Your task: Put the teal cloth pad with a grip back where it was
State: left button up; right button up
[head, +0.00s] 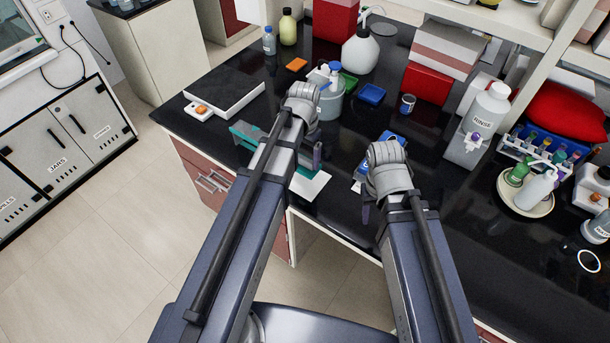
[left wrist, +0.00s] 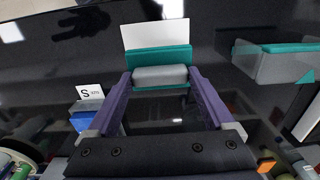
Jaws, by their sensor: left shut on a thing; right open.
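The teal cloth pad (left wrist: 158,55) has a grey block grip (left wrist: 160,76). My left gripper (left wrist: 160,84) is shut on that grip, with a purple finger on each side. A white sheet (left wrist: 155,33) shows just beyond the pad; I cannot tell whether they touch. In the head view the white sheet (head: 310,185) lies at the counter's front edge, and my left arm mostly hides the pad. My left gripper (head: 308,160) is just above that area. My right gripper (head: 367,205) is open, right of the sheet, its fingers mostly hidden by the wrist.
A grey and teal holder (head: 245,131) stands left of my left arm; it also shows in the left wrist view (left wrist: 285,62). A blue item with a white label (head: 361,172) stands between my grippers. A white-edged black slab (head: 228,92) lies behind left. Bottles crowd the right.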

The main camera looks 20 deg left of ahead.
aim_at(304, 169)
pick_arm(q)
jog(key=shift+f+b, duration=2.45)
jog(key=shift+f, duration=0.65)
pick_arm(e)
jog(key=shift+f, duration=3.05)
pick_arm(q)
jog(key=shift+r, duration=0.15)
pick_arm(e)
jog(key=shift+r, duration=0.15)
pick_arm(q)
jog(key=o, duration=0.9)
pick_arm(e)
jog(key=shift+f, duration=0.2)
jog(key=shift+r, duration=0.1)
pick_arm(q)
notch_tip(304, 169, up, 12)
jog(key=p, duration=1.2)
jog(key=shift+r, duration=0.1)
jog(key=shift+y, duration=0.6)
jog(key=s+d, duration=0.3)
jog(key=s, duration=0.1)
jog(key=s+d, duration=0.4)
jog(key=s, duration=0.1)
jog(key=s+d, duration=0.3)
jog(key=s, duration=0.2)
jog(key=shift+s+d, duration=0.15)
jog(key=shift+d, duration=0.05)
pick_arm(e)
notch_tip(304, 169, up, 12)
